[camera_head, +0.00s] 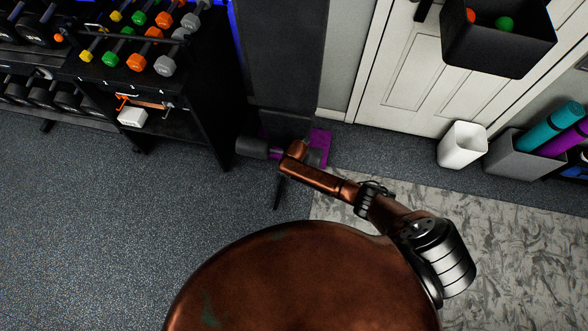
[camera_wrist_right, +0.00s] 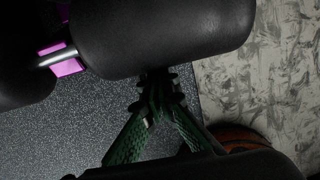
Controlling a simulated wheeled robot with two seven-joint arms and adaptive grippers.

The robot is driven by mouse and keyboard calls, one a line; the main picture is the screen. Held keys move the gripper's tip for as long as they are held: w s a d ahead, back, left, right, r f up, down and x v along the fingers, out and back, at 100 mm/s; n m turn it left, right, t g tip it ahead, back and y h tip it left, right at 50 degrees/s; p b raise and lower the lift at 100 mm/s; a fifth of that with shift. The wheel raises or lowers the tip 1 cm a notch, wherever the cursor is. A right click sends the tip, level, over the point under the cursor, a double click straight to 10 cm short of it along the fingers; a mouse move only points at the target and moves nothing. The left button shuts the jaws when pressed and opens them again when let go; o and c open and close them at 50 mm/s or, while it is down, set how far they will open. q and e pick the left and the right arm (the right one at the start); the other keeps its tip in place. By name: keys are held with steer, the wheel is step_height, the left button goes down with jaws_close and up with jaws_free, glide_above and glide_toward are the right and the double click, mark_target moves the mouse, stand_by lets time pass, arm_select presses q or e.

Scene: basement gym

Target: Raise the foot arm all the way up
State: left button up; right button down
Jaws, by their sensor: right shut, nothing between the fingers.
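The foot arm shows in the head view as a dark foam roller (camera_head: 252,147) with purple parts beside it, low in front of a tall black upright. In the right wrist view a large black roller pad (camera_wrist_right: 165,38) fills the top. A metal rod with purple collars (camera_wrist_right: 58,57) joins it to a second pad (camera_wrist_right: 22,85) at the left. My right gripper (camera_wrist_right: 155,88) is shut and empty, its fingertips at the pad's lower edge; I cannot tell whether they touch. In the head view my arm hides that gripper. My left gripper is not in view.
A dumbbell rack (camera_head: 150,50) stands left of the machine. A white door (camera_head: 410,70), a white bin (camera_head: 462,145) and a grey box of rolled mats (camera_head: 520,155) are at the right. Open grey floor (camera_head: 90,220) lies to the left.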

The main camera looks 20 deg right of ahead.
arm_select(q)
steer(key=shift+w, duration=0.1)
arm_select(e)
steer(key=shift+w+d+r, duration=0.7)
steer(key=shift+w+r, duration=0.1)
steer(key=shift+w, duration=0.15)
steer(key=shift+a+r, duration=0.1)
steer(key=shift+r, duration=0.2)
steer(key=s+a+r, duration=0.2)
steer(key=s+r, duration=0.1)
steer(key=r, duration=0.6)
steer(key=shift+s+a+r, duration=0.25)
steer(key=shift+s+r, duration=0.05)
steer(key=shift+f, duration=0.1)
